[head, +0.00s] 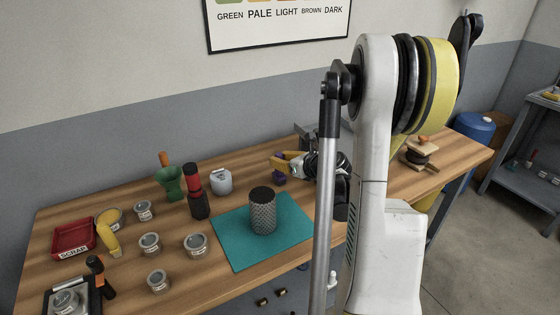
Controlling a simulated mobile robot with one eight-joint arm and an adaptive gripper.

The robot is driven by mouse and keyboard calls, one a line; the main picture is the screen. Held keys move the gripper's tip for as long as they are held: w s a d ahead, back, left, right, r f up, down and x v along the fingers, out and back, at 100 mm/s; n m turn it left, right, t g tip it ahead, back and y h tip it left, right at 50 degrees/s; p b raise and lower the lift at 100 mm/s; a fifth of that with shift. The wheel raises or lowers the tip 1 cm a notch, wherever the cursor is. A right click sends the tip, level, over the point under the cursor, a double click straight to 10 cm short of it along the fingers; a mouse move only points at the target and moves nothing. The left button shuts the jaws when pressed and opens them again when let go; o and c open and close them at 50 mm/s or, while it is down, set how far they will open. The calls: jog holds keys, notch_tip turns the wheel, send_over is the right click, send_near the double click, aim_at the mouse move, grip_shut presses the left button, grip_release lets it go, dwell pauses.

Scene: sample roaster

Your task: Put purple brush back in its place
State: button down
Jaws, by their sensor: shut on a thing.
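A small purple thing (278,178), which looks like the purple brush, shows at the yellow fingers of my gripper (279,164), near the back of the wooden table. My gripper is shut on it, to the right of the grey-white canister and beyond the teal mat. The fingers hide part of the brush. I cannot tell whether the brush touches the table. My arm hides the area just to the right, and no place for the brush can be made out.
On the teal mat (232,243) stands a dark mesh cylinder (263,212). A red-and-black grinder (196,192), green funnel cup (170,182), grey-white canister (221,181), several lidded jars (196,244) and a red scrap tray (73,252) fill the left. A wooden-handled item (421,150) stands at right.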

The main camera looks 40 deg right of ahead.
jog(key=shift+f, duration=0.1)
jog(key=c, duration=1.3)
grip_release()
jog(key=shift+s+r, duration=0.1)
jog(key=shift+r, duration=0.1)
jog(key=p+v, duration=0.4)
jog(key=v, duration=0.8)
